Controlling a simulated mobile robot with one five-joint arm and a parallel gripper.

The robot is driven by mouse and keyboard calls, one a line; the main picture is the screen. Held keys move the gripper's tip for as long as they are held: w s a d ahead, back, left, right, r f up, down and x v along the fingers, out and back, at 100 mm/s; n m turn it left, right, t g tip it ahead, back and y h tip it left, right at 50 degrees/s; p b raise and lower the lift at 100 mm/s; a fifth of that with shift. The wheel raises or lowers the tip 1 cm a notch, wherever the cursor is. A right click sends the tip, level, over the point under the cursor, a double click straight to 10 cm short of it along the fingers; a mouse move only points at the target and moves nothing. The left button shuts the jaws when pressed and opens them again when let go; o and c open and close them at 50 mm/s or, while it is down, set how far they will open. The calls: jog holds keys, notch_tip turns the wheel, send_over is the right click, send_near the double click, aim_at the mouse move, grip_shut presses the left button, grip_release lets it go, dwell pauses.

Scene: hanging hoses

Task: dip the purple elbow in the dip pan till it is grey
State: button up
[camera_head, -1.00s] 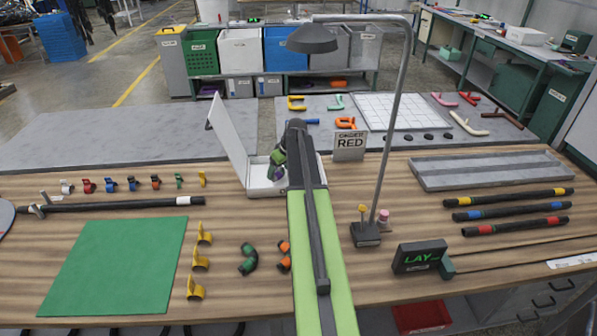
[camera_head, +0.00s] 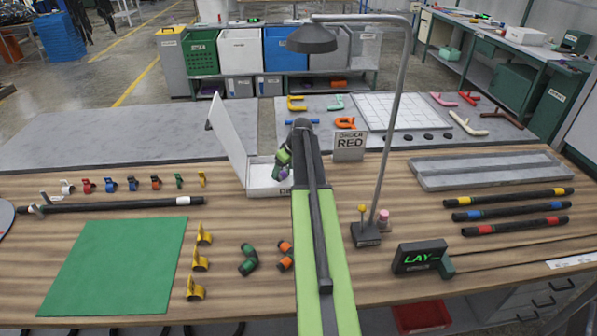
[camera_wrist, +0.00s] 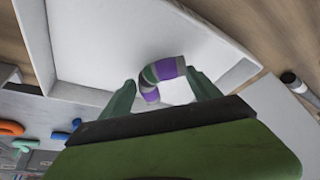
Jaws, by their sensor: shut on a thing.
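The purple elbow (camera_wrist: 167,69) sits between the two green fingertips of my gripper (camera_wrist: 162,84) in the wrist view. It is purple with grey-green bands, and its lower end is purple. My gripper is shut on it. In the head view my gripper (camera_head: 283,163) is over the white dip pan (camera_head: 258,186), which has a tall raised flap on its left side. A small purple patch of the elbow (camera_head: 282,174) shows there. The white pan floor (camera_wrist: 100,45) lies behind the elbow in the wrist view. I cannot tell whether the elbow touches it.
Green and orange elbows (camera_head: 248,258) lie in front. A green mat (camera_head: 115,265) lies at left. Several small coloured clips stand left of the pan.

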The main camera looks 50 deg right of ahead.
jog(key=shift+s+d, duration=0.95)
jog(key=shift+d, duration=0.15)
jog(key=shift+s+d, duration=0.9)
jog(key=shift+d, duration=0.2)
notch_tip(320, 180, up, 11)
jog(key=p, duration=1.1)
